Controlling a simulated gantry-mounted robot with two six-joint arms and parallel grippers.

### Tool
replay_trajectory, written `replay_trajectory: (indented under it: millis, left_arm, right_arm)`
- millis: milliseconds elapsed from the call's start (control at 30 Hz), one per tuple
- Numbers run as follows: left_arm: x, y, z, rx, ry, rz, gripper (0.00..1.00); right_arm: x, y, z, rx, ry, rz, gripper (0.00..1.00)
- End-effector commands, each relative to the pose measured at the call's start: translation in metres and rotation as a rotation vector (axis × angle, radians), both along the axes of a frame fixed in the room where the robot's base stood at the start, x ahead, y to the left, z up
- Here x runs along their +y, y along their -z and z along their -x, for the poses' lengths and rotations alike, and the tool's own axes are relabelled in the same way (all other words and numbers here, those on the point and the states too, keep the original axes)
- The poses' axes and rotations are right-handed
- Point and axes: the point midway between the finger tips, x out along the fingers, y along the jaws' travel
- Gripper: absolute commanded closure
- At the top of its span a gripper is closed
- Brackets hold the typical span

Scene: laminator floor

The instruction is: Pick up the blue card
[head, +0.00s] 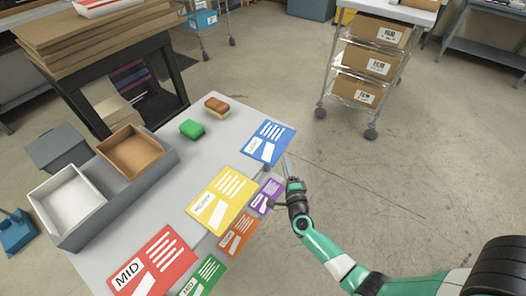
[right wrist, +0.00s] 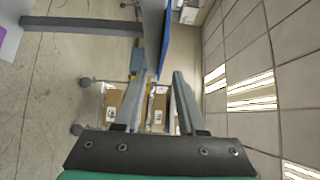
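The blue card (head: 268,142) lies flat at the far right corner of the grey table (head: 160,205), partly over its edge. My right gripper (head: 287,163) is at the card's near right edge, with one finger showing beside it. In the right wrist view the gripper (right wrist: 160,72) is open, its two fingers spread apart. There the blue card (right wrist: 166,42) is seen edge-on, beyond and between the fingertips. I cannot tell whether either finger touches it. My left gripper is not in view.
Yellow (head: 222,200), purple (head: 266,196), orange (head: 238,233), red (head: 152,262) and green (head: 204,276) cards lie nearer. Green (head: 192,128) and brown (head: 217,106) blocks and a two-bin tray (head: 82,231) share the table. A box cart (head: 366,72) stands beyond; floor on the right is clear.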

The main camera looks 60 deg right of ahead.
Motion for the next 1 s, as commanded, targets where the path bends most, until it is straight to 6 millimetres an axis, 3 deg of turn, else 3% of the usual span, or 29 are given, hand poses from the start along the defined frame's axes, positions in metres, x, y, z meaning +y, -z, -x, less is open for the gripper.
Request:
replay_trajectory:
  millis: [200, 433, 467, 667, 1000]
  left_arm:
    - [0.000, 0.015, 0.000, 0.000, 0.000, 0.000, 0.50]
    - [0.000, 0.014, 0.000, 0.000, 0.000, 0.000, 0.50]
    - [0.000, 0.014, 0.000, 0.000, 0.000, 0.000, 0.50]
    - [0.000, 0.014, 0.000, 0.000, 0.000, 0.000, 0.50]
    - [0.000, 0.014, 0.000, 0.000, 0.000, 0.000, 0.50]
  right_arm:
    - [-0.026, 0.001, -0.023, -0.002, 0.002, 0.001, 0.60]
    - [-0.028, -0.001, -0.025, 0.000, 0.000, 0.000, 0.60]
    - [-0.028, -0.001, -0.025, 0.000, 0.000, 0.000, 0.62]
    - [-0.028, -0.001, -0.025, -0.001, 0.000, 0.001, 0.98]
    - [-0.028, -0.001, -0.025, -0.001, 0.000, 0.001, 1.00]
